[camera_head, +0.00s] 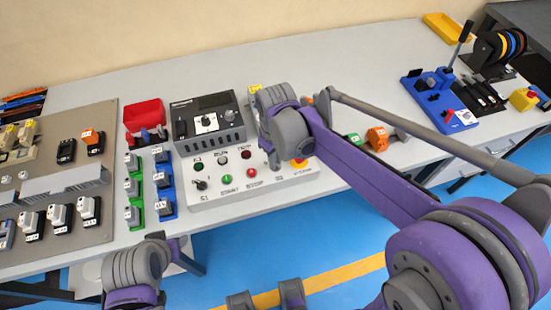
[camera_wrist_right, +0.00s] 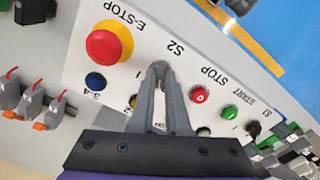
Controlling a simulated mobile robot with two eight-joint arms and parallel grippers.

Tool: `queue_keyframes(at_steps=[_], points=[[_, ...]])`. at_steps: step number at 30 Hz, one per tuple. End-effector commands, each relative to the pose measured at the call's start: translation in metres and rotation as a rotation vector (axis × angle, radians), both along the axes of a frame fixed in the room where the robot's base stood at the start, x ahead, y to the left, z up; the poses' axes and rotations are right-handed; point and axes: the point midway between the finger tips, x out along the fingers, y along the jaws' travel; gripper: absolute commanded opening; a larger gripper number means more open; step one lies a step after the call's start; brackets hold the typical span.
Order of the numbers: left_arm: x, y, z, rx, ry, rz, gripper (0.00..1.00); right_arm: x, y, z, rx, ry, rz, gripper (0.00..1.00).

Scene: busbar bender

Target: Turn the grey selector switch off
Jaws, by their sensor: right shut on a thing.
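My right gripper (camera_wrist_right: 160,70) is shut, with its fingertips together at the S2 position on the white control panel (camera_wrist_right: 190,60). The grey selector switch is mostly hidden between these fingertips, so I cannot tell which way its handle points. In the head view my right gripper (camera_head: 273,162) is over the right half of the panel (camera_head: 232,198), and the wrist covers part of it. My left arm's wrist (camera_head: 135,268) is low at the left, in front of the table. Its fingers are not clear.
A red E-stop button (camera_wrist_right: 104,45) on yellow is beside the gripper. A red stop button (camera_wrist_right: 200,95) and a green start button (camera_wrist_right: 230,112) are on its other side. A black S1 knob (camera_head: 201,184) is at the panel's left.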

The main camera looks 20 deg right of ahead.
Motion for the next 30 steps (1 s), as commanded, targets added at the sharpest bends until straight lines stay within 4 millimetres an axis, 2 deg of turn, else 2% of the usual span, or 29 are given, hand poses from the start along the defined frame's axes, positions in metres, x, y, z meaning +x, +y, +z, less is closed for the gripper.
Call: queue_keyframes(at_steps=[6, 13, 30], points=[[-0.0002, 0.0000, -0.0011, 0.000, 0.001, 0.000, 0.50, 0.0001, -0.0002, 0.0003, 0.000, 0.000, 0.160, 0.00], [-0.0004, 0.0000, -0.0017, 0.000, 0.001, 0.000, 0.50, 0.0002, -0.0001, 0.0004, -0.001, -0.001, 0.269, 0.00], [-0.0004, 0.0000, -0.0020, 0.000, 0.001, 0.000, 0.50, 0.0003, -0.0002, 0.0005, -0.001, -0.001, 0.327, 0.00]])
